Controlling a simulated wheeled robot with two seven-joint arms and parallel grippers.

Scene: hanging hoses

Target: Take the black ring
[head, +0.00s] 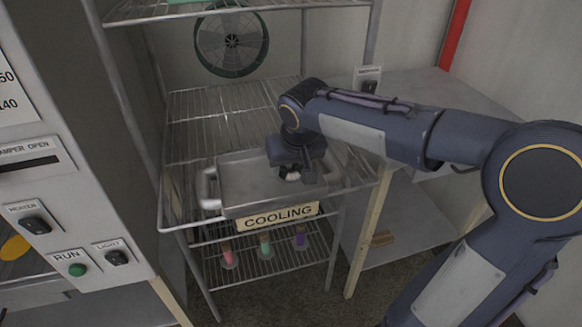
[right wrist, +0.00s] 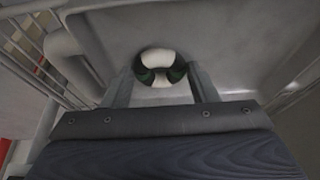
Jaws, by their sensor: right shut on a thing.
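My right gripper (head: 297,176) reaches down over the right part of a grey metal tray (head: 245,190) on a wire rack. In the right wrist view its two fingers (right wrist: 161,74) are shut on a small round thing (right wrist: 160,56), white and black with a greenish tint. Its outline is round, but I cannot make out clearly that it is a ring. In the head view only a small white and dark bit of it shows under the gripper. It is at the tray, and I cannot tell whether it touches the tray's floor. My left gripper is not in view.
The tray has a light handle (head: 208,188) at its left. A COOLING sign (head: 279,217) is on the rack's front edge. Pink, green and purple items (head: 265,245) stand on the lower shelf. A fan (head: 231,40) is behind. A control panel is at the left, a grey bench (head: 440,95) at the right.

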